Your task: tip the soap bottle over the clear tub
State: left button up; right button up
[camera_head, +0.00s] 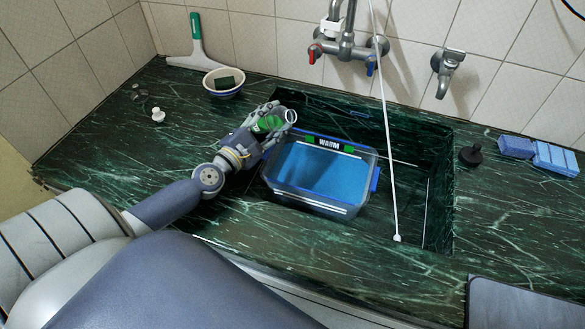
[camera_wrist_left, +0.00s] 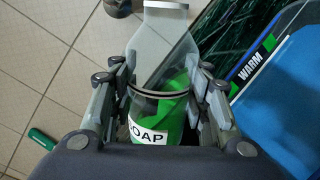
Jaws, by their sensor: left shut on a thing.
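My left gripper (camera_head: 274,120) is shut on the soap bottle (camera_head: 267,124), a clear bottle with green contents. In the left wrist view the soap bottle (camera_wrist_left: 160,115) sits between the two fingers of the left gripper (camera_wrist_left: 162,90), with part of its label showing. The bottle looks tilted, its open rim toward the upper right in the head view. The clear tub (camera_head: 318,207) stands in the sink, holds blue water and bears a "WARM" label. The gripper is at the tub's upper left corner. The tub also shows in the left wrist view (camera_wrist_left: 268,88). My right gripper is not in view.

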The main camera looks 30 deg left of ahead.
pick_arm(q)
jog(key=shift+a+r, duration=0.1)
jog(key=shift+r, duration=0.05)
dwell(0.4)
jog(key=shift+a+r+m+p, duration=0.1)
jog(key=shift+r+m+p, duration=0.35)
jog(key=shift+m, duration=0.45)
dwell(1.1)
jog(key=shift+a+f+m, duration=0.1)
jog(key=shift+f+m, duration=0.15)
jog(key=shift+m, duration=0.55)
dwell(1.8)
jog(key=shift+a+r+m+p, duration=0.2)
jog(key=shift+r+m+p, duration=0.35)
jog(key=shift+m+p, duration=0.25)
dwell(1.6)
dwell(0.6)
